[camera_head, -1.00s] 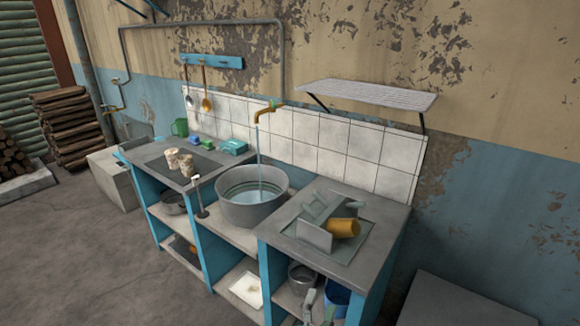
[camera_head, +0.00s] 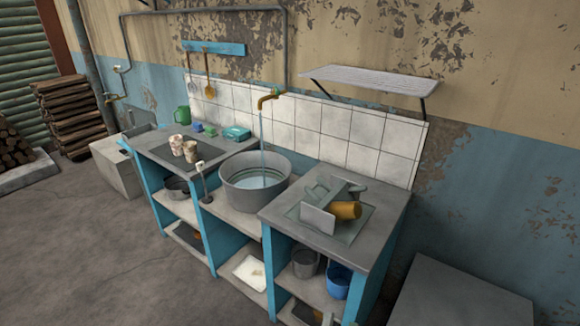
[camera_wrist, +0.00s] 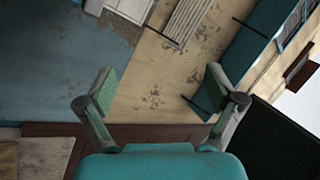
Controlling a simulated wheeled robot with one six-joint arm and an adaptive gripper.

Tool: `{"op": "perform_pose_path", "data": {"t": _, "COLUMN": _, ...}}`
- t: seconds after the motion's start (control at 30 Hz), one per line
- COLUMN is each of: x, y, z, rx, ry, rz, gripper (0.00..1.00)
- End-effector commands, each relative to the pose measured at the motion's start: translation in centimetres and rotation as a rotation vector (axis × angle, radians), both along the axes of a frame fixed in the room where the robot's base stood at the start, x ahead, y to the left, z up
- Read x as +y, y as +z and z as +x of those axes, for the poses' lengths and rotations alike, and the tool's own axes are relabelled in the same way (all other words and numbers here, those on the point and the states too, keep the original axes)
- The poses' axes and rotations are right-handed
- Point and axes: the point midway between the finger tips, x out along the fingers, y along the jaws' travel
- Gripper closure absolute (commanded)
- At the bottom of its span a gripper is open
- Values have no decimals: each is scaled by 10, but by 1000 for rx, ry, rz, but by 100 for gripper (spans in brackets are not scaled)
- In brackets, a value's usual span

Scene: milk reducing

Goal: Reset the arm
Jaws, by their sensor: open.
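My gripper (camera_wrist: 160,85) shows in the wrist view with its two green-grey fingers spread wide apart. Nothing is between the fingers. Past them the wrist view shows a tilted scene with the blue and tan wall (camera_wrist: 70,45) and dark-edged structures at the right. The gripper touches nothing that I can see. In the head view I cannot make out the gripper.
A counter holds two patterned cups (camera_head: 177,144), a metal basin (camera_head: 252,190) under a running tap (camera_head: 268,98), and an orange cup (camera_head: 346,210) lying in a dish rack (camera_head: 318,220). A shelf (camera_head: 368,81) juts from the wall. Floor (camera_head: 90,240) at left is clear.

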Motion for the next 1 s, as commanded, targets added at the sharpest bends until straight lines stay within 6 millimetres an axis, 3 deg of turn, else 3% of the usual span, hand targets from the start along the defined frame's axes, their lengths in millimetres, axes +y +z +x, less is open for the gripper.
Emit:
{"op": "perform_pose_path", "data": {"t": 0.2, "x": -26, "y": -11, "z": -70, "rx": 66, "ry": 38, "rz": -140, "gripper": 7}}
{"op": "perform_pose_path", "data": {"t": 0.47, "x": -44, "y": -12, "z": -154, "rx": 173, "ry": 90, "rz": -310, "gripper": 7}}
{"op": "perform_pose_path", "data": {"t": 1.0, "x": -57, "y": 18, "z": -312, "rx": 486, "ry": 179, "rz": -619, "gripper": 7}}
